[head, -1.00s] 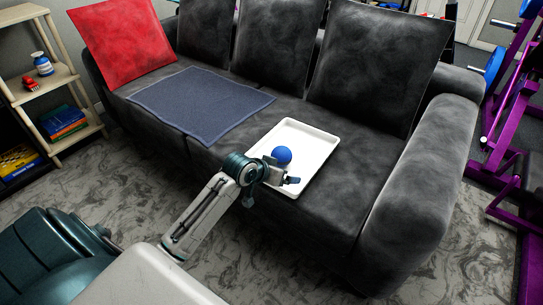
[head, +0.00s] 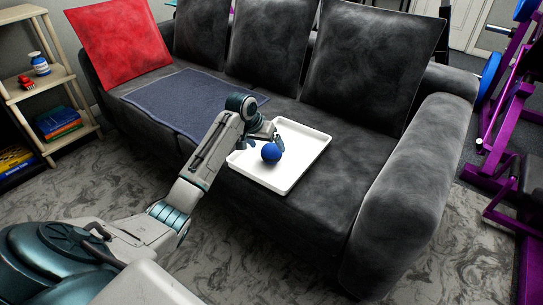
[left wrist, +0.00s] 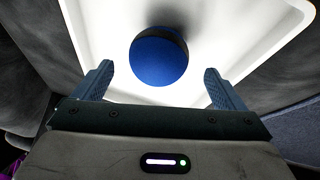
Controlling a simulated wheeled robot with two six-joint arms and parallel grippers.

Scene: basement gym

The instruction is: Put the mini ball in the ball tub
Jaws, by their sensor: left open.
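A small blue ball (head: 271,153) sits on a white tray (head: 291,177) on the seat of the dark sofa. My left gripper (head: 265,140) is at the tray, right by the ball, in the head view. In the left wrist view my left gripper (left wrist: 158,84) is open, and the blue ball (left wrist: 158,58) lies just beyond and between its two fingertips, not gripped. The white tray (left wrist: 228,40) fills the area around the ball there. My right gripper is not in view. No ball tub can be made out.
The dark sofa (head: 330,215) has back cushions, a red cushion (head: 120,42) and a blue-grey mat (head: 185,100). A wooden shelf (head: 50,80) stands at left, purple gym equipment (head: 510,120) at right. Patterned floor (head: 240,260) lies open in front of the sofa.

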